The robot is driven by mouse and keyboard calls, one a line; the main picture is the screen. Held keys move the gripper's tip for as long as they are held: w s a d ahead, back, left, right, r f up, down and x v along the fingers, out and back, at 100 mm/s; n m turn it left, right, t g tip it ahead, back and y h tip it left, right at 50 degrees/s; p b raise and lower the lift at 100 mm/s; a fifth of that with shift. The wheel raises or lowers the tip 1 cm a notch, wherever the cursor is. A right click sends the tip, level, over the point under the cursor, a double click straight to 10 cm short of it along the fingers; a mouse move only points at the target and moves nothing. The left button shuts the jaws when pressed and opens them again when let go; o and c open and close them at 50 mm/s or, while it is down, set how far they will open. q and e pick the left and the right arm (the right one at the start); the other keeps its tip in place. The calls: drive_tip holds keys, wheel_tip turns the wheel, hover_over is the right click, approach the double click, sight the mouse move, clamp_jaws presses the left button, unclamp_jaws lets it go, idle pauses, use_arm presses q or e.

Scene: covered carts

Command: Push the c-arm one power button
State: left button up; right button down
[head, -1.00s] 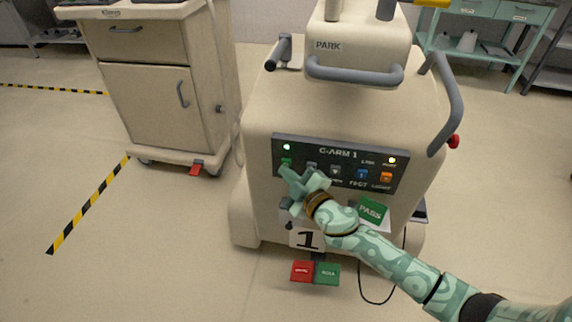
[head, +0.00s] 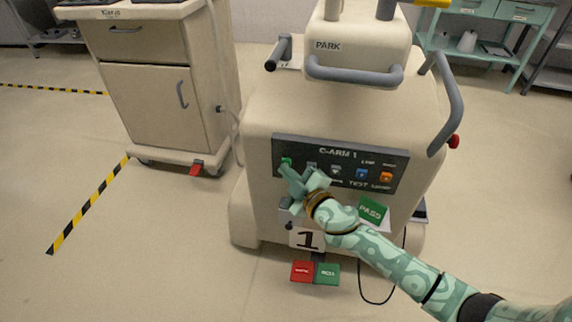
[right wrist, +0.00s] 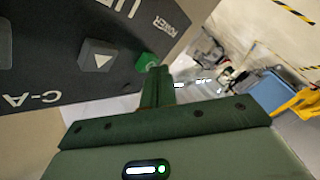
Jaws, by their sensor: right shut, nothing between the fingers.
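The C-arm 1 cart carries a dark control panel (head: 345,153) with a row of buttons. The green power button (head: 286,162) is at the panel's left end; it also shows in the right wrist view (right wrist: 146,60) beside the word POWER. My right gripper (head: 284,171) is shut and empty, its fingertips at the green button. In the right wrist view the fingertips (right wrist: 154,70) overlap the button's edge and appear to touch it. No lamps are lit on the panel. My left gripper is not in view.
Grey, blue (head: 362,174) and orange (head: 386,177) buttons sit to the right on the panel. Red (head: 302,271) and green (head: 327,273) pedals lie at the cart's foot. A beige cabinet cart (head: 155,90) stands at the left. Open floor lies between striped tapes and carts.

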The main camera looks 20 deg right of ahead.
drive_tip(key=shift+s+a, duration=0.3)
drive_tip(key=shift+s, duration=0.15)
drive_tip(key=shift+s, duration=0.1)
drive_tip(key=s+a, duration=0.1)
drive_tip(key=s, duration=0.1)
drive_tip(key=s+a+p, duration=0.1)
drive_tip(key=s+a, duration=0.1)
drive_tip(key=shift+s+a, duration=0.15)
drive_tip(key=shift+s, duration=0.25)
